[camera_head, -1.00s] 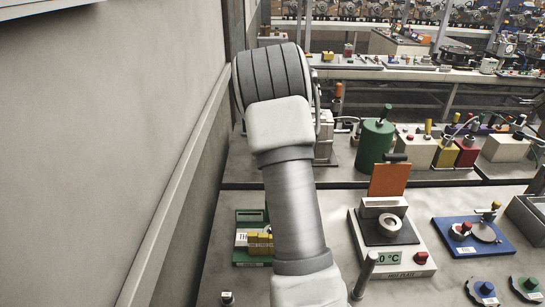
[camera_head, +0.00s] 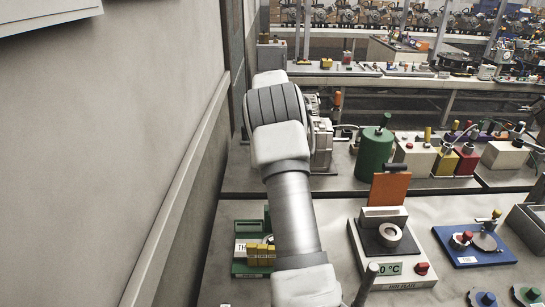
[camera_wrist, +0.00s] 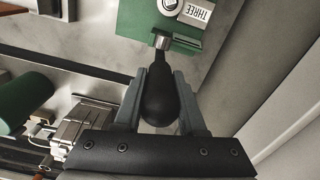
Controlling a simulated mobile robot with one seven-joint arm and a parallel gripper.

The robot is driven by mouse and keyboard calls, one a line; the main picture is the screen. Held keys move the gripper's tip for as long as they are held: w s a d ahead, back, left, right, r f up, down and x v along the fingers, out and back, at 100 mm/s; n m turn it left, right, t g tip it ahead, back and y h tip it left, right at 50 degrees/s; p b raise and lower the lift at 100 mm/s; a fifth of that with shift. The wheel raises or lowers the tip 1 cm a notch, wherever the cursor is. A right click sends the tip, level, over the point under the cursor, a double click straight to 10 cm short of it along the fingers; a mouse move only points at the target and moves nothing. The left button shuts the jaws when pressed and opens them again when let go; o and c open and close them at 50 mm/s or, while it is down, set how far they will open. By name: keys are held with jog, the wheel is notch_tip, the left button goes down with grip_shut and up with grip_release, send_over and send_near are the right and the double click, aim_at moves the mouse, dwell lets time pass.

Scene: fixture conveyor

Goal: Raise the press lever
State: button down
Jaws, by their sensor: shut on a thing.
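My gripper (camera_wrist: 160,76) is shut on a black, rounded lever knob (camera_wrist: 160,100) in the wrist view, with one finger on each side. A short metal collar (camera_wrist: 161,41) shows at the knob's far end, close to the green base (camera_wrist: 145,18). A white label reading THREE (camera_wrist: 197,11) lies on that base. In the head view, the green unit (camera_head: 250,269) with yellow blocks and a partly visible label stands left of my arm. My gripper is hidden behind my arm there. How the lever joins the unit is hidden.
A grey wall (camera_head: 120,130) runs close along the left. A hot plate (camera_head: 405,275) stands right of my arm. A green cylinder (camera_head: 374,153) and a metal machine (camera_head: 321,146) stand behind, on the far bench.

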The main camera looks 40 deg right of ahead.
jog(key=c, duration=0.5)
grip_release()
notch_tip(320, 180, up, 17)
jog(key=shift+r, duration=0.15)
dwell(0.3)
dwell(0.6)
